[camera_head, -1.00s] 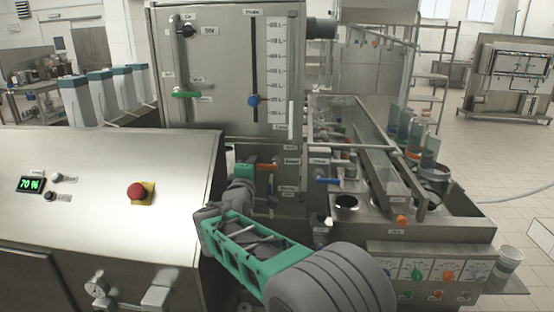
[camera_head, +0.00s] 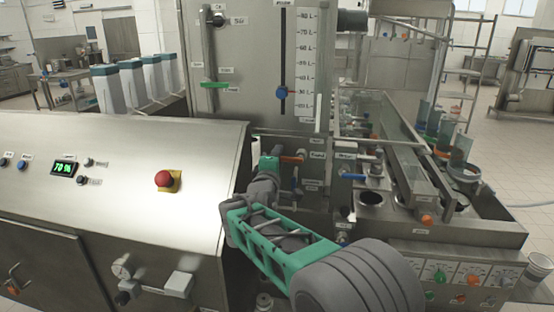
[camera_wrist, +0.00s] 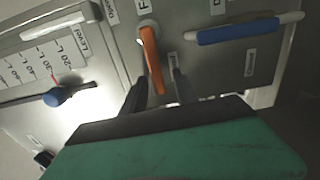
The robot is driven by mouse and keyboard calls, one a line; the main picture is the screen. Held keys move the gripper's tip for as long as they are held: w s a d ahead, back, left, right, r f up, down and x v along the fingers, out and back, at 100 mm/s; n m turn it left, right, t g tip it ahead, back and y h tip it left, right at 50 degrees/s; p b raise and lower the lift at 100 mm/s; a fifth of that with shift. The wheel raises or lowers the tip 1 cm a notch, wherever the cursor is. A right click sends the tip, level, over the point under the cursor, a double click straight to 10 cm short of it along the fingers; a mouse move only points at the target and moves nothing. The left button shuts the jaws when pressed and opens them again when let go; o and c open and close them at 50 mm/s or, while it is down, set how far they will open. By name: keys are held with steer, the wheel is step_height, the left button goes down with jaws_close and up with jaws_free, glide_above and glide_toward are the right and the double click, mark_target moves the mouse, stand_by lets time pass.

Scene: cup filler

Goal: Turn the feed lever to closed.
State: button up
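An orange lever (camera_wrist: 150,58) is mounted on the steel panel beside a label beginning with "F", partly cut off at the top of the wrist view. I take it as the feed lever; it also shows in the head view (camera_head: 292,158). My gripper (camera_wrist: 158,88) has its two dark fingers apart, one on each side of the lever's free end. I see gaps between the fingers and the lever, though contact lower down is hidden by the green gripper body. In the head view, my gripper (camera_head: 274,160) is just left of the lever.
A blue-handled lever (camera_wrist: 240,32) is to the right of the orange one. A blue level knob (camera_wrist: 54,97) on a slotted scale is to the left. A steel console (camera_head: 120,190) with a red stop button (camera_head: 164,179) stands left of my arm. Steel machine parts crowd the right.

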steer(key=b+v, duration=0.1)
steer(key=v, duration=0.6)
steer(key=shift+s+b, duration=0.3)
steer(key=shift+s, duration=0.1)
